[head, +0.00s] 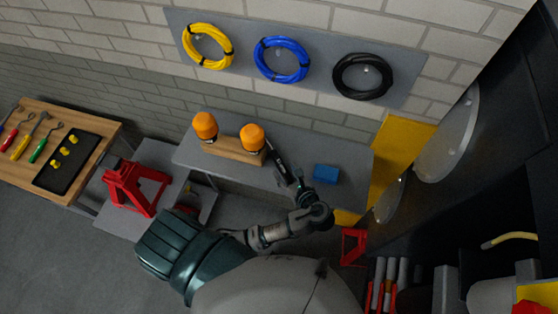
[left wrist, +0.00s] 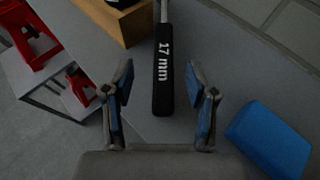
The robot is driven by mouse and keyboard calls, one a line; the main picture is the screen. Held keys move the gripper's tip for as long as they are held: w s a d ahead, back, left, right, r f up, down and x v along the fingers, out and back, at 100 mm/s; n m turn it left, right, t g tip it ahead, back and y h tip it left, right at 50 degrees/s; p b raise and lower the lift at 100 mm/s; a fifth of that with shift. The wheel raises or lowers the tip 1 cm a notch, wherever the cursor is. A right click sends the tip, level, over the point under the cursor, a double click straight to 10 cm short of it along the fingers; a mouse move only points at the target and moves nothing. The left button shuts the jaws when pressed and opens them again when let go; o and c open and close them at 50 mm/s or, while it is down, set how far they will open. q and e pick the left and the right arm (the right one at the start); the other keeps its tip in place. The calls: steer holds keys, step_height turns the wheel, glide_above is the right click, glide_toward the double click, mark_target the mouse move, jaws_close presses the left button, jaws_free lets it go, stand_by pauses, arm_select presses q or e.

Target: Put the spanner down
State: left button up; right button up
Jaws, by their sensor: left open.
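The spanner (left wrist: 163,75) has a black handle marked "17 mm". In the left wrist view it lies on the grey table, and its metal shaft runs off the top edge. In the head view its dark handle (head: 276,156) shows just beyond my left gripper (head: 288,179), beside the wooden block. My left gripper is open in the left wrist view (left wrist: 160,85). The handle's end appears between its two fingers, with a gap on each side. The spanner's head is hidden or too small to tell in the head view. My right gripper is not in view.
A wooden block (head: 228,149) with two orange beacons stands left of the spanner. A blue box (head: 326,174) sits to the right on the table (head: 350,155). Red stands (head: 133,187) are at the left. Bare table surface lies around the blue box.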

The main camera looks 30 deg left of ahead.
mark_target(278, 158)
arm_select(q)
steer(key=x, duration=0.6)
steer(key=shift+w+a+r+p, duration=0.15)
steer(key=shift+w+a+p, duration=0.05)
steer(key=shift+w+p, duration=0.2)
steer(key=shift+w+a+f, duration=0.3)
steer(key=shift+w+a, duration=0.05)
jaws_close()
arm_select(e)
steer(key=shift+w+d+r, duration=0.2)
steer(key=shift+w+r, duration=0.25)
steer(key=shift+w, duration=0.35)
